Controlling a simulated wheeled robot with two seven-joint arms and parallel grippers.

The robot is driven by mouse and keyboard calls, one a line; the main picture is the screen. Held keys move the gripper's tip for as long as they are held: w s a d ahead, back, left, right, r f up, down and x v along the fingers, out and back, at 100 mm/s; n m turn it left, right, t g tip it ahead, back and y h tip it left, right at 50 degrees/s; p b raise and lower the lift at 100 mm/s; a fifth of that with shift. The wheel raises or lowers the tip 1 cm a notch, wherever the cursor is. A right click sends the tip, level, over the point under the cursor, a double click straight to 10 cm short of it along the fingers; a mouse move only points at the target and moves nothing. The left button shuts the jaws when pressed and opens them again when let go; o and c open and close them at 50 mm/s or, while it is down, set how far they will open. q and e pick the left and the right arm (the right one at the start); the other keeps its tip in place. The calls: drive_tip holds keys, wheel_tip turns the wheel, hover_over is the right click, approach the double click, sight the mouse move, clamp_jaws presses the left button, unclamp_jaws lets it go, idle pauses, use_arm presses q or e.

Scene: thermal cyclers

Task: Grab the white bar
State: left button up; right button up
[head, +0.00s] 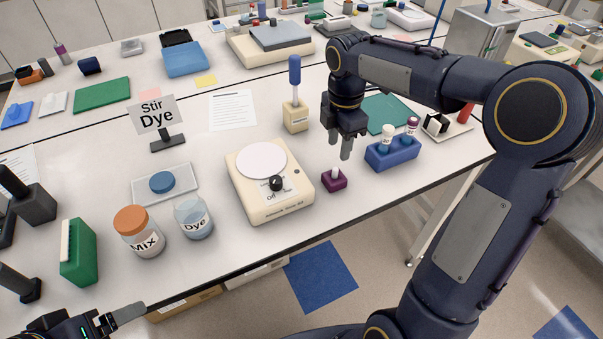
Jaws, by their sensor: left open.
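A small white bar (336,173) stands upright in a dark purple holder (334,182) on the table, right of the stir plate. My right gripper (340,149) hangs above and just behind the white bar, pointing down. Its two fingers look parted, with nothing between them, and it appears clear of the bar. My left gripper (124,318) is at the bottom left, by the table's front edge. It is open, and only part of it is in view.
A cream stir plate (246,195) stands left of the holder, and a blue tube rack (393,154) stands right of it. Mix jar (139,234), Dye beaker (192,220) and green rack (81,255) are at the left.

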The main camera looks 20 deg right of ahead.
sight(335, 169)
drive_tip(key=shift+w+a+f, duration=0.15)
drive_tip(key=shift+w+f, duration=0.15)
drive_tip(key=shift+f, duration=0.05)
drive_tip(key=f, duration=0.7)
drive_tip(key=shift+s+f, duration=0.15)
drive_tip(key=shift+s, duration=0.2)
clamp_jaws()
